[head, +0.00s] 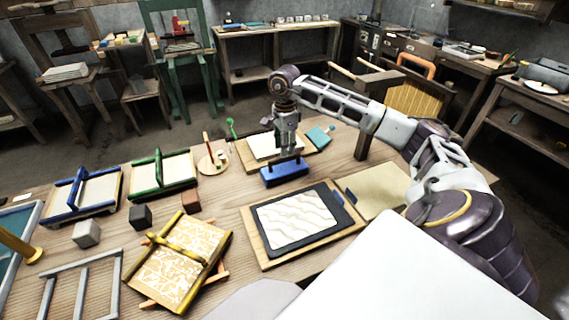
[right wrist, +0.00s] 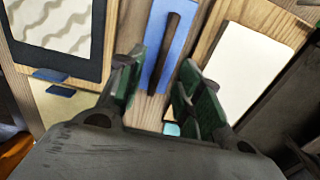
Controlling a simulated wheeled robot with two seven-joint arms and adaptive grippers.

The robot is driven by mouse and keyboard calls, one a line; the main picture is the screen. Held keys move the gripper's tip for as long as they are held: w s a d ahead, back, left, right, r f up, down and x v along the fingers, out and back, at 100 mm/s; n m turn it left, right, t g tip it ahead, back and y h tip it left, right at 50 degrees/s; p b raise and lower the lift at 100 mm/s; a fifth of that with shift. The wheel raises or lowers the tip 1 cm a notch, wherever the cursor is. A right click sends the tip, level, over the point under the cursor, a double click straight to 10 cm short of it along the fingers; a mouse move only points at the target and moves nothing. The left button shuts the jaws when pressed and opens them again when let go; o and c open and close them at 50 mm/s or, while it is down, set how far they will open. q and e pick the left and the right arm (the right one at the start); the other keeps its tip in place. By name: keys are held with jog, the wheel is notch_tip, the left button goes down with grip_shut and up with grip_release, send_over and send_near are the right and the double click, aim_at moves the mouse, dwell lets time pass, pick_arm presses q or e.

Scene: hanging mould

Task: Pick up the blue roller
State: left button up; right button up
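The blue roller (head: 284,174), a blue block with a dark bar handle on top, lies on the wooden table behind the wave-patterned panel. My right gripper (head: 288,152) points down just above it. In the right wrist view the blue roller (right wrist: 157,45) lies ahead of my right gripper (right wrist: 160,85), whose green-padded fingers are open. The dark handle lines up with the gap between the fingers, with space showing on both sides. I cannot tell how far down the fingertips reach. My left gripper is not in view.
A dark-framed wave panel (head: 294,222) lies in front of the roller, and a white sheet on a board (head: 262,150) lies behind it. A yellow-framed patterned screen (head: 178,266), a green frame (head: 162,176) and a blue frame (head: 84,193) are on the left.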

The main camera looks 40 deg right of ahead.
aim_at(284, 162)
jog(key=shift+f, duration=1.15)
jog(key=shift+w+a+f, duration=0.1)
jog(key=shift+w+f, duration=0.05)
jog(key=shift+f, duration=2.45)
jog(key=shift+c, duration=0.2)
grip_shut()
